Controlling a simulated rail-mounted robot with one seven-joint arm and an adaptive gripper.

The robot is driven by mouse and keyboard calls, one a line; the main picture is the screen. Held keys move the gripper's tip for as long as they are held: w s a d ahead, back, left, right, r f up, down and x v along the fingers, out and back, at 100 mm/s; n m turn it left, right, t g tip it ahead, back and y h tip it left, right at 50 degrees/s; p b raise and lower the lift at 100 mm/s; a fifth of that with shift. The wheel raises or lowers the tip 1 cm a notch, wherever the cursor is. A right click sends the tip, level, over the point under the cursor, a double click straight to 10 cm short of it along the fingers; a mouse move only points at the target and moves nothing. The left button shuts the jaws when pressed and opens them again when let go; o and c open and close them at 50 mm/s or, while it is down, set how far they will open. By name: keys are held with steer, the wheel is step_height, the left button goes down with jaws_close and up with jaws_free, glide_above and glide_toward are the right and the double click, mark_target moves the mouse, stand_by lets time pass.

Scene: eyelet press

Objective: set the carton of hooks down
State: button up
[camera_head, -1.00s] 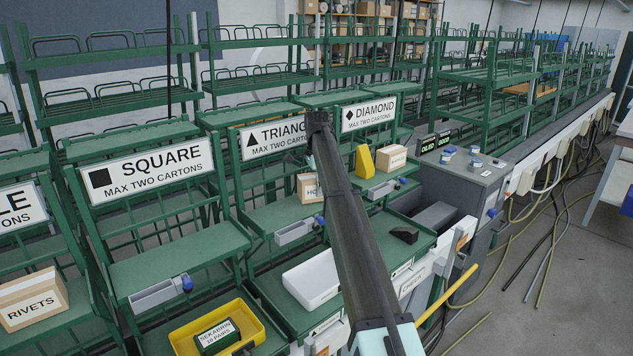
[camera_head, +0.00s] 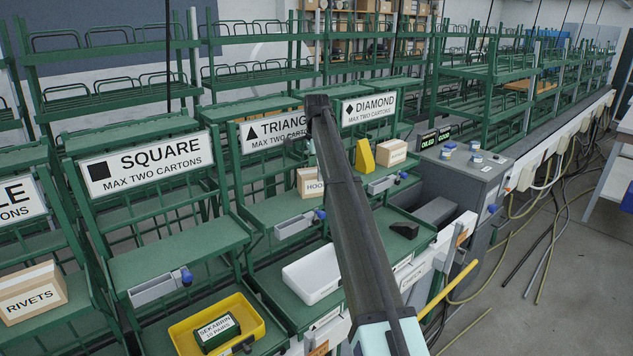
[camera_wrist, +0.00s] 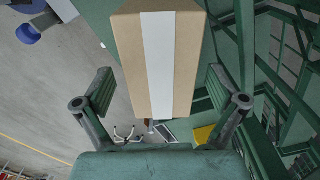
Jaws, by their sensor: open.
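The carton of hooks (camera_head: 310,182), a small tan box with its label partly showing, stands on the green shelf (camera_head: 272,209) under the TRIANGLE sign (camera_head: 273,131). My arm hides its right part in the head view. In the wrist view a tan carton with a white strip (camera_wrist: 158,60) lies between the spread fingers of my gripper (camera_wrist: 160,92). Gaps show between the fingers and the carton sides, so my gripper is open around it. In the head view my arm hides most of my gripper.
A yellow wedge-like piece (camera_head: 364,157) and another carton (camera_head: 392,152) stand on the DIAMOND shelf to the right. Below are a white tray (camera_head: 312,274) and a yellow tray (camera_head: 252,310) holding a green box. A RIVETS carton (camera_head: 32,292) is at left. The SQUARE shelf (camera_head: 180,257) has bare room.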

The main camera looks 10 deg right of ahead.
step_height(320, 180, up, 9)
steer(key=shift+f+b, duration=0.1)
steer(key=shift+b, duration=0.95)
